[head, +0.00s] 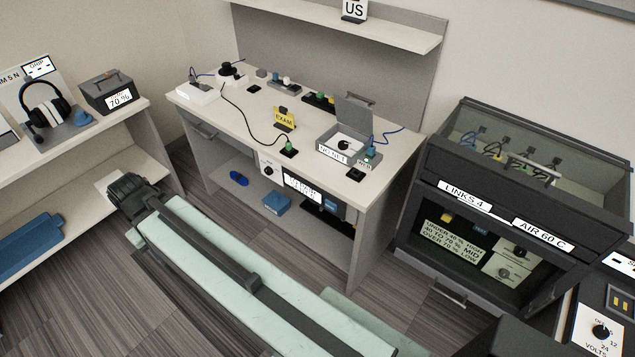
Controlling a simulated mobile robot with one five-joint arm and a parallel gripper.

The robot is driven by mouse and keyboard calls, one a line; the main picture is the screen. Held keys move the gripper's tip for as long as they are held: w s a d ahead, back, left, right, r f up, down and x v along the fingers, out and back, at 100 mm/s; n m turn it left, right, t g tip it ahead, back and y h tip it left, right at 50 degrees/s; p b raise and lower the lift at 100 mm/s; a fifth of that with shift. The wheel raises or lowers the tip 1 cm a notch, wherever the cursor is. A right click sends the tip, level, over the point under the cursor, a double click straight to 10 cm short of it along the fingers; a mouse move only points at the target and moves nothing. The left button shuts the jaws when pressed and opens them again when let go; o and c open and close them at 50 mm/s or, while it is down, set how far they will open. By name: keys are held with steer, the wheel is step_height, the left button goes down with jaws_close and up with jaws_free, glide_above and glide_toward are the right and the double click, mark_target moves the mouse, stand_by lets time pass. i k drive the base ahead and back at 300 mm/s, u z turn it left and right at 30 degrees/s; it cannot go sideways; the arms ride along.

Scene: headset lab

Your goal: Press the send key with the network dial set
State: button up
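A grey box (331,156) with a raised lid (355,113) stands near the right end of the workbench (318,122). Its front label (333,152) appears to read "NO NET". A black dial knob (343,145) sits on its white top face; its pointer is too small to read. I cannot tell which part is the send key. My gripper (122,195) is at the far left, well away from the box; its fingers are not clear.
A yellow EXAM tag (284,118), cables and small devices lie on the bench. A dark cabinet (512,205) labelled "LINKS 4" and "AIR 60 C" stands at the right. A left shelf (88,140) holds a headset (44,107). My arm crosses above the open floor (60,295).

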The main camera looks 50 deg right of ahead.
mark_target(332, 208)
steer(key=z, duration=1.15)
steer(key=k, duration=0.95)
steer(key=z, duration=0.35)
steer(key=i, duration=1)
steer(key=z, duration=0.05)
